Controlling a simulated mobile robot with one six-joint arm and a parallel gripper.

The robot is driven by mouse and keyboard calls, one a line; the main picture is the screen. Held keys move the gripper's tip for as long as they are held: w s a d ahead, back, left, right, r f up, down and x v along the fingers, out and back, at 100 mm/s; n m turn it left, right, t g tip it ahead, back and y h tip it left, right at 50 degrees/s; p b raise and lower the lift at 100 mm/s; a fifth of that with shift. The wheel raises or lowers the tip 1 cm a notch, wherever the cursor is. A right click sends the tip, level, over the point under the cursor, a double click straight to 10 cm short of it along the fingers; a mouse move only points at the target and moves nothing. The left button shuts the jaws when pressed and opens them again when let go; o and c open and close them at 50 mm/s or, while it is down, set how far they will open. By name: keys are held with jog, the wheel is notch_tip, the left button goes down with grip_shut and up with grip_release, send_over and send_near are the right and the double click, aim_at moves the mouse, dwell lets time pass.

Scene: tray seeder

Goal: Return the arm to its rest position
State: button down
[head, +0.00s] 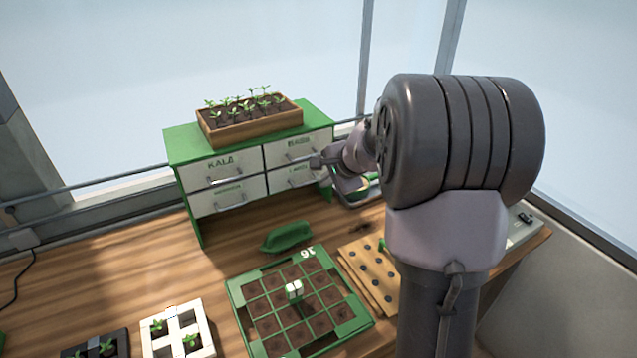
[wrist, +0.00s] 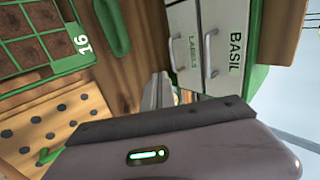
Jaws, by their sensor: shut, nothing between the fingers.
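My arm rises at the right of the head view, with its large dark joint (head: 460,140) in front of the bench's right side. Its far end reaches left toward the seed drawer cabinet. My gripper (wrist: 158,90) shows in the wrist view as a broad grey body with short fingers beyond it. The fingers are shut with nothing between them. They appear beside the drawers marked LABELS and BASIL; I cannot tell the exact gap. In the head view the fingertips are too small to make out clearly.
The green-and-white cabinet (head: 250,133) carries a wooden planter (head: 250,126) of seedlings. A green-framed tray (head: 360,325), a green scoop-like object (head: 287,236) and a holed wooden board (head: 354,262) lie on the bench. A white seedling holder (head: 205,330) stands front left. Bare wood lies left of centre.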

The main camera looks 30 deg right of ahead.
jog(key=s+a+r+n+g+y+b, duration=0.1)
jog(key=s+a+r+n, duration=0.3)
jog(key=s+a, duration=0.55)
jog(key=s+a+r+n+y+b, duration=0.1)
jog(key=s+a+r+n, duration=0.4)
jog(key=a, duration=0.8)
jog(key=s+a+f+n, duration=0.2)
jog(key=s, duration=0.5)
jog(key=s+a+f+n+g+b, duration=0.1)
jog(key=s+a+f+n, duration=0.1)
jog(key=s, duration=0.6)
jog(key=shift+s+a+f+n, duration=0.25)
jog(key=shift+s+a+n, duration=0.1)
jog(key=shift+n, duration=0.15)
